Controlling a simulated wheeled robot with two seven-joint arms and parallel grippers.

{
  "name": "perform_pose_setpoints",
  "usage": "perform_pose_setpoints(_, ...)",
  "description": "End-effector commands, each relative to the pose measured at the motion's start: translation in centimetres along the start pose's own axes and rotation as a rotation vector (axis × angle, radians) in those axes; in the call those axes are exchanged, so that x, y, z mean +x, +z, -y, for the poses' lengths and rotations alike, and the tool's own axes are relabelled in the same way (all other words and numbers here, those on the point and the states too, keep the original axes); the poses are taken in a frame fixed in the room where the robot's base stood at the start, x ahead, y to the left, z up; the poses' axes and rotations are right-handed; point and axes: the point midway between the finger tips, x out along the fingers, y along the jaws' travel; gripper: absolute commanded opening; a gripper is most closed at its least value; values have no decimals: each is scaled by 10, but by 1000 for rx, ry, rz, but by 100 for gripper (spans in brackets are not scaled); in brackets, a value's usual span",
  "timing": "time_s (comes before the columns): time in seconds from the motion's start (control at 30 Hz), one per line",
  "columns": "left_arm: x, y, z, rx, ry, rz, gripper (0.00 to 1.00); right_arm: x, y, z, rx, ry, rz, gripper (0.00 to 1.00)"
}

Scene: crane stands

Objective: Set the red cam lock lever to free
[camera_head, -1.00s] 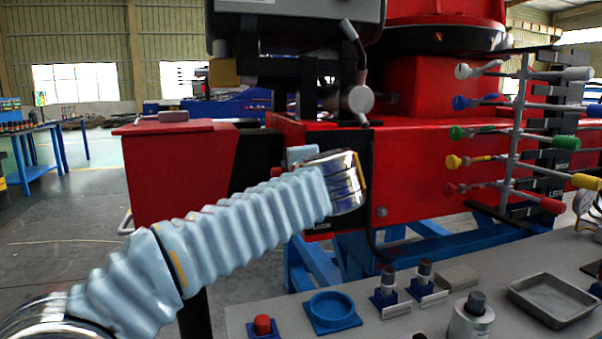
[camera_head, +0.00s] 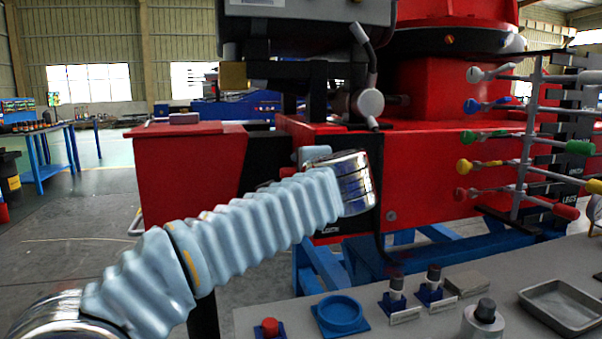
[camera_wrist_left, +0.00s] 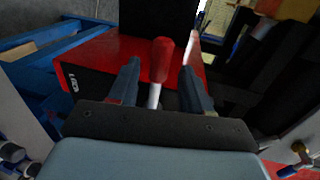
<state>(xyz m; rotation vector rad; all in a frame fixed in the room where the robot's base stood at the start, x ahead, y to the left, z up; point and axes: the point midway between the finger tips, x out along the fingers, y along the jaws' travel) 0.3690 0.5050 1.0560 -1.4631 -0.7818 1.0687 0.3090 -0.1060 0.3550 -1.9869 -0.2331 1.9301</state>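A lever with a red grip (camera_wrist_left: 163,60) and a pale shaft shows in the left wrist view. My left gripper (camera_wrist_left: 160,68) is open, with one dark finger on each side of the lever in that view. Gaps show beside the grip; I cannot tell its depth relative to the fingers. In the head view my left arm reaches in from the left, and its fingers are hidden beyond the silver wrist. A red-handled lever (camera_head: 563,211) is lowest on a rack of coloured levers at the right. My right gripper is not in view.
A grey table (camera_head: 420,320) in front carries a blue ring holder (camera_head: 341,315), a red button (camera_head: 270,328) and a metal tray (camera_head: 562,306). The red crane body (camera_head: 430,165) stands behind my left wrist. Open floor (camera_head: 80,235) lies to the left.

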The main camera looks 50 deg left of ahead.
Motion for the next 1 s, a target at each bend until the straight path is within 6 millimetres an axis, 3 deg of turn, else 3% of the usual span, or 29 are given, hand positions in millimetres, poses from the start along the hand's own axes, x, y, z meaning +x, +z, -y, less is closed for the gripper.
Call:
perform_pose_setpoints(0.27,-6,0,-1,-2,1,-1,48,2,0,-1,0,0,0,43)
perform_pose_setpoints(0.37,-22,0,-2,-2,0,-2,48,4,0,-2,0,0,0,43)
perform_pose_setpoints(0.7,-103,0,-1,-2,-1,-2,48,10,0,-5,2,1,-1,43)
perform_pose_setpoints(0.83,-124,0,0,-1,0,-1,48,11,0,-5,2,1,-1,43)
perform_pose_setpoints(1.0,-137,0,0,0,0,0,48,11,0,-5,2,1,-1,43)
